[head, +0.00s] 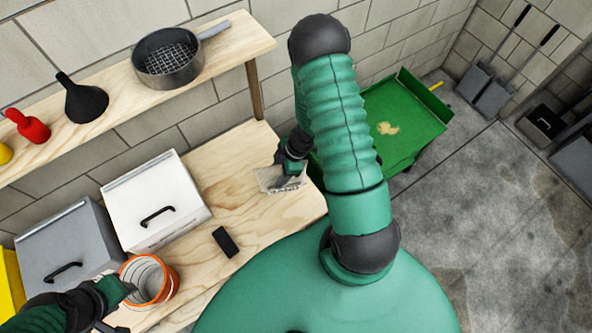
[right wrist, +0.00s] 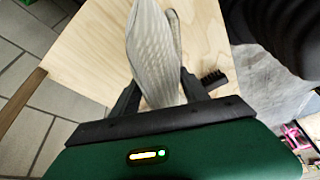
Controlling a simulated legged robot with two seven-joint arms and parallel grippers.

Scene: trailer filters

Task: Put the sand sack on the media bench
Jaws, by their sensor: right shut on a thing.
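The sand sack (head: 268,180) is pale and flat with printed lettering, at the right end of the wooden bench (head: 262,225). My right gripper (head: 290,180) is shut on it. In the right wrist view the pale sack (right wrist: 152,45) stands out between the two dark fingers (right wrist: 158,95), with wood behind it. I cannot tell whether the sack touches the bench top. My left gripper (head: 128,288) is at the lower left, by an orange-rimmed bucket (head: 167,290); its fingers are not clear.
A white box (head: 150,190) and a grey box (head: 65,240) stand on the bench, with a black block (head: 225,242). A shelf above bears a sieve pan (head: 168,62), a black funnel (head: 83,100) and a red funnel (head: 30,128). A green cart (head: 410,130) stands beyond the bench.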

